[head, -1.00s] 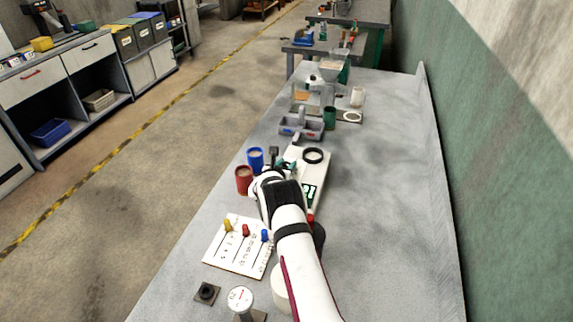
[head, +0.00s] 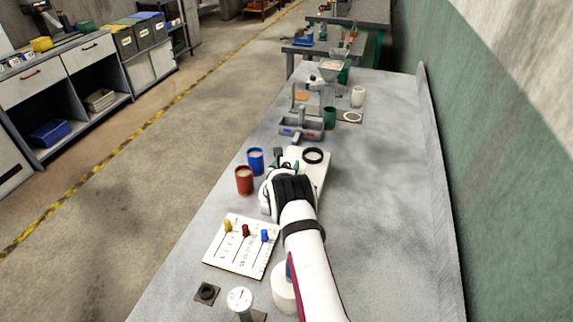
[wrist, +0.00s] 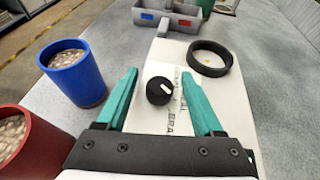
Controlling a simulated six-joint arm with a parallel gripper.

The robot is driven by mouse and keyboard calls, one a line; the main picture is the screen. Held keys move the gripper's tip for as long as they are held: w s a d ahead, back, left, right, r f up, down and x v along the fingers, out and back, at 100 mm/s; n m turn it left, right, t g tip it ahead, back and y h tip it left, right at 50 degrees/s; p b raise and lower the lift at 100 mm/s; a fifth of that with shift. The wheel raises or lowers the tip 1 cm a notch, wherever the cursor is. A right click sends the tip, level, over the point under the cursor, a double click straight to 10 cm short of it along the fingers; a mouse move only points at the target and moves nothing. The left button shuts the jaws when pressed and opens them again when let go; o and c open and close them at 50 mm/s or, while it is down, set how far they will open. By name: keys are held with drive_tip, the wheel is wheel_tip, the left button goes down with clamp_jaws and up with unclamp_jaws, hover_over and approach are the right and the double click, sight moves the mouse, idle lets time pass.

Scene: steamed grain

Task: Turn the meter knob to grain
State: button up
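The meter (head: 322,170) is a white flat box with a black ring (head: 313,155) at its far end; it also shows in the wrist view (wrist: 183,52). Its black round knob (wrist: 160,91) has a white pointer mark, tilted towards the lower right. Lettering is printed on the meter beside the knob, partly hidden and too small to read fully. My gripper (wrist: 158,74) is open, with one teal finger on each side of the knob and a visible gap on both sides. In the head view my arm hides the knob and the near part of the meter.
A blue cup (head: 256,160) and a red cup (head: 244,180) of grain stand close left of my gripper. A grey divided tray (head: 302,128) lies beyond the meter. A white slider panel (head: 240,246) lies nearer. The bench's right side is clear.

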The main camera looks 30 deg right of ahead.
drive_tip(key=v, duration=1.6)
drive_tip(key=w+a+m+g+h, duration=0.4)
drive_tip(key=w+a+m+g, duration=0.1)
drive_tip(key=w+m, duration=0.1)
drive_tip(key=x, duration=1.6)
drive_tip(key=shift+s+d, duration=0.15)
drive_tip(key=shift+s, duration=0.25)
drive_tip(key=shift+g, duration=0.3)
clamp_jaws()
